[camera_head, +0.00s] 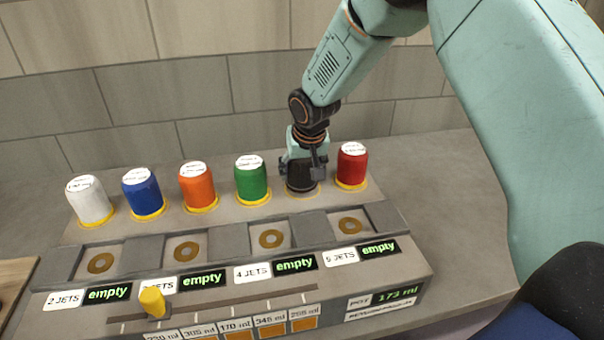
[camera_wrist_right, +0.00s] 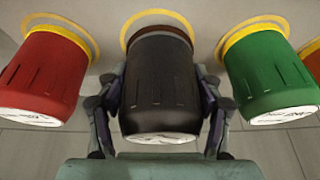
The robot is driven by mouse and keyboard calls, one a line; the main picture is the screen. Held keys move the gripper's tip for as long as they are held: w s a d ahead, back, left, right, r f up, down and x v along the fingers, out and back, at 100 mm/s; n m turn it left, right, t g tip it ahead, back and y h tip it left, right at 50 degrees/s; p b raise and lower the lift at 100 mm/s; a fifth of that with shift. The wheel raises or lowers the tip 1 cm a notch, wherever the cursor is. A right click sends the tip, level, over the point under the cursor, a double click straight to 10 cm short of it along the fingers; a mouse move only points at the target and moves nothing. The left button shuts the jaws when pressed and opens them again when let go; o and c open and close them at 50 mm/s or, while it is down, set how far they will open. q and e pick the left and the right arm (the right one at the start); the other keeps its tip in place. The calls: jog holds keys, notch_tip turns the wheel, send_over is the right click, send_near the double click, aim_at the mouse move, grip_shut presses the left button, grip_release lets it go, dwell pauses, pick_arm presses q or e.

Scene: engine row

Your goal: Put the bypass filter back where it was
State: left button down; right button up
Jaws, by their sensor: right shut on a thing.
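My right gripper (camera_head: 304,172) is shut on a black canister (camera_head: 301,180), between the green and red canisters in the row. In the right wrist view, the gripper's fingers (camera_wrist_right: 160,110) press on both sides of the black canister (camera_wrist_right: 160,85). Its white label is at the lower edge there and cannot be read, so I cannot tell by name if it is the bypass filter. It is upright, with its base at a yellow ring (camera_wrist_right: 128,32). I cannot tell if it is fully seated. My left gripper is not in view.
The green canister (camera_head: 252,182) and red canister (camera_head: 351,168) stand close on either side. Orange (camera_head: 198,188), blue (camera_head: 143,194) and white (camera_head: 89,202) canisters continue the row leftward. In front are bays with brass rings (camera_head: 271,239), "empty" displays (camera_head: 294,264) and a yellow slider (camera_head: 152,301).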

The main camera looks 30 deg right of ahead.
jog(key=shift+w+f, duration=0.1)
jog(key=shift+f, duration=0.55)
jog(key=shift+w+d+f, duration=0.15)
jog(key=shift+d+f, duration=0.05)
jog(key=shift+d, duration=0.1)
jog(key=shift+s, duration=0.2)
jog(key=shift+a, duration=0.15)
jog(key=o, duration=1.3)
jog(key=shift+s+a, duration=0.1)
jog(key=o, duration=0.4)
jog(key=shift+f, duration=0.1)
jog(key=shift+c, duration=0.2)
jog(key=shift+d, duration=0.2)
